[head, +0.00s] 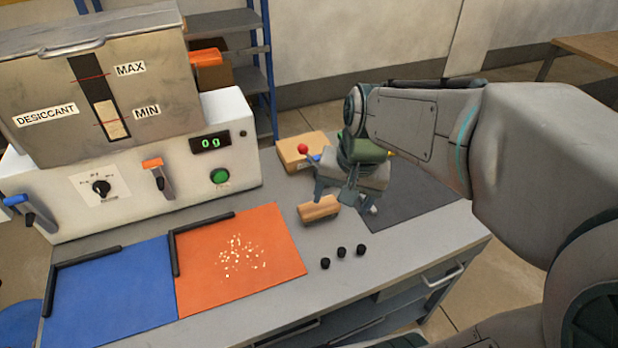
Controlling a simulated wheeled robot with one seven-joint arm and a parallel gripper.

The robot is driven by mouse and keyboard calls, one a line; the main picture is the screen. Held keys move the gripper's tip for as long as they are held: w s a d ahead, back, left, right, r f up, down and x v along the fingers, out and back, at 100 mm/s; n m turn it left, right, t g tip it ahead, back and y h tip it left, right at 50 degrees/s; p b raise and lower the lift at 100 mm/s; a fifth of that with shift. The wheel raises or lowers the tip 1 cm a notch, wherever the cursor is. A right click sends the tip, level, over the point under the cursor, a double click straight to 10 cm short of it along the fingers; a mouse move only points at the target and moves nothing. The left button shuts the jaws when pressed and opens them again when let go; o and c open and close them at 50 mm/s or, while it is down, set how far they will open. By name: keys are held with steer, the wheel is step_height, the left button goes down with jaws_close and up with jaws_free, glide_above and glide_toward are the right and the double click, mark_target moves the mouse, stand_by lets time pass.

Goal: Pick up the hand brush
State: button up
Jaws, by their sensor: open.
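A light-brown wooden block-like piece, which looks like the hand brush (316,210), lies on the grey worktop, right of the orange mat. Its bristles cannot be made out. My gripper (345,199) is open and points down just right of and behind the brush. One finger comes close to the brush's back edge in the picture; I cannot tell whether they touch. Nothing shows held between the fingers.
The orange mat (275,225) carries scattered pale granules; a blue mat (110,290) lies to its left. Several small black caps (341,252) stand near the front edge. A cardboard box (290,158) and a dark mat (425,185) lie behind. The white dispenser (130,195) reads 0 g.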

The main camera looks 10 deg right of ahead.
steer(key=w+f+m+g, duration=0.1)
steer(key=w+f+m, duration=0.4)
steer(key=w, duration=0.5)
steer(key=m+g, duration=0.1)
steer(key=m, duration=0.5)
glide_toward(319, 207)
step_height(319, 207, down, 6)
steer(key=shift+w, duration=0.1)
steer(key=shift+w+a+f+p, duration=0.1)
steer(key=shift+a+f+p, duration=0.1)
steer(key=shift+f, duration=0.65)
steer(key=shift+w+a+f+p, duration=0.1)
steer(key=shift+w+f+p, duration=0.1)
steer(key=shift+f, duration=0.65)
steer(key=shift+w+a+f+p, duration=0.1)
steer(key=shift+f+p, duration=0.1)
steer(key=shift+f, duration=0.7)
steer(key=c, duration=1.2)
steer(key=shift+r, duration=0.15)
